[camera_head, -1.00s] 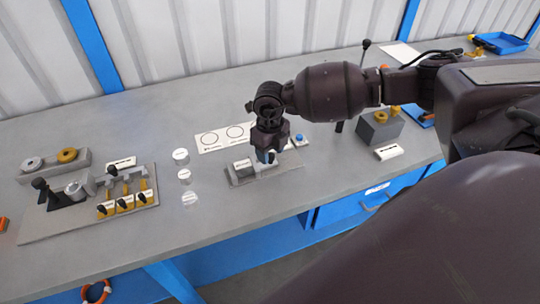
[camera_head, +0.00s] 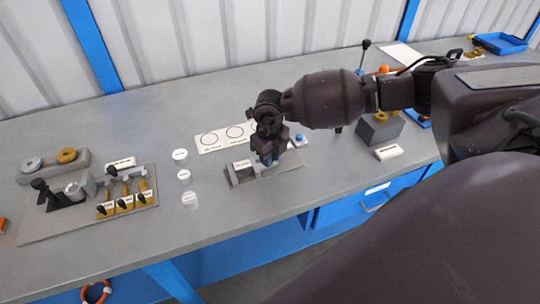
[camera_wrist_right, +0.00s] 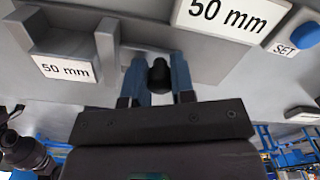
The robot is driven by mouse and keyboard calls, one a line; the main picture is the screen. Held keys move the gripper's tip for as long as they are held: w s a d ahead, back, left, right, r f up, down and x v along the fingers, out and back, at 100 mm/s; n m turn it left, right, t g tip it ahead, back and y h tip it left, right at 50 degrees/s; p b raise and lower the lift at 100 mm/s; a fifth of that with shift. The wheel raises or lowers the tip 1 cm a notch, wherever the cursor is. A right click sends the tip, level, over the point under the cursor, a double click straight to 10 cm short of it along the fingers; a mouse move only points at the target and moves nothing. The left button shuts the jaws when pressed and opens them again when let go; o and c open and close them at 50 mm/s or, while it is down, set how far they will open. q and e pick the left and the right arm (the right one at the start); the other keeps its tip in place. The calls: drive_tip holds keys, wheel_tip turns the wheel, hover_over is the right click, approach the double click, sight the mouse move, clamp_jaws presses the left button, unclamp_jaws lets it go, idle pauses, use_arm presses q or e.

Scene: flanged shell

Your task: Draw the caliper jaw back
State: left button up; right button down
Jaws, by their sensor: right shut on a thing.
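The caliper is a grey gauge on a flat grey base (camera_head: 286,168) at the bench's front middle. In the right wrist view its grey end block carries a "50 mm" label (camera_wrist_right: 66,68). My right gripper (camera_head: 267,158) points down over the base. In the right wrist view its two blue fingers are shut on a small black knob (camera_wrist_right: 159,74), which I take to be the jaw's handle. My gripper hides most of the jaw in the head view. My left gripper is not in view.
A larger "50 mm" plate (camera_wrist_right: 232,14) and a blue SET button (camera_wrist_right: 304,35) are beside the caliper. A fixture (camera_head: 88,215) with several yellow levers stands left. Clear discs (camera_head: 184,177) lie between. A grey block (camera_head: 379,131) stands right. The bench's front edge is close.

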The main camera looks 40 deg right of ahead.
drive_tip(key=shift+s+d, duration=0.15)
drive_tip(key=shift+d, duration=0.55)
drive_tip(key=c, duration=1)
unclamp_jaws()
drive_tip(key=shift+d, duration=0.1)
drive_tip(key=shift+o, duration=0.2)
wheel_tip(320, 180, up, 11)
drive_tip(key=shift+p, duration=0.3)
drive_tip(key=shift+f, duration=0.1)
